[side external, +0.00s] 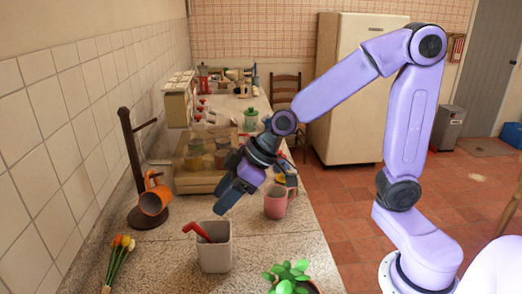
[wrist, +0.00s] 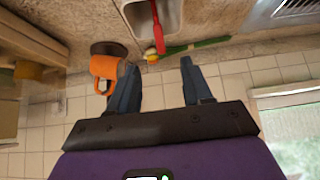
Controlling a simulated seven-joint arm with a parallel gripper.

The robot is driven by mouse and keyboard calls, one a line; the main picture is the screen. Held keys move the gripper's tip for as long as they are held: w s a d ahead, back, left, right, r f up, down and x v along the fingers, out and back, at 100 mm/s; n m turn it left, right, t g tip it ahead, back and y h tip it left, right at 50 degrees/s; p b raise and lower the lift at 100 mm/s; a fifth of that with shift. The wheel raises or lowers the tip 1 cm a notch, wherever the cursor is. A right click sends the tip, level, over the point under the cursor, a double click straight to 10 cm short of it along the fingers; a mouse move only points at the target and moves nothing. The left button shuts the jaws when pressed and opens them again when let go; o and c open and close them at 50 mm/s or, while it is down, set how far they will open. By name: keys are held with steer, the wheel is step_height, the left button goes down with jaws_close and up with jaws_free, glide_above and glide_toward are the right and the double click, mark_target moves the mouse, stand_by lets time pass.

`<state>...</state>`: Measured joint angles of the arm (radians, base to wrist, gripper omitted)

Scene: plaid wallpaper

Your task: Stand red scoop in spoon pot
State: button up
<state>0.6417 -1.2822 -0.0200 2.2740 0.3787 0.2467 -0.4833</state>
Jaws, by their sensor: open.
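The spoon pot (side external: 215,257) is a pale square pot on the near part of the counter. Its rim and inside also show at the top of the wrist view (wrist: 130,15). The red scoop (side external: 197,231) leans in the pot, its red end sticking out over the rim to the left; its lower part is hidden by the pot wall. In the wrist view the scoop (wrist: 157,30) is a thin red bar against the pot. My gripper (side external: 225,203) is open and empty, above and beyond the pot, apart from the scoop. Both fingers show in the wrist view (wrist: 160,66).
An orange mug (side external: 155,197) hangs on a dark stand (side external: 133,150) left of the pot. A pink mug (side external: 275,203) stands behind right. Tulips (side external: 118,255) lie at the near left and a leafy plant (side external: 290,277) is at the near right. A wooden case (side external: 195,180) stands behind.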

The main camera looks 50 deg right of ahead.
steer(key=v, duration=1.4)
stand_by(0.4)
steer(key=s+d+f+n+g+h, duration=0.1)
steer(key=s+d+f+g+h, duration=0.1)
steer(key=s+f, duration=0.5)
steer(key=s+d+f+n+g+h, duration=0.2)
steer(key=s+f+g+h, duration=0.1)
steer(key=s+f, duration=0.4)
steer(key=s, duration=0.2)
steer(key=shift+s+f+n, duration=0.25)
steer(key=shift+s+n, duration=0.05)
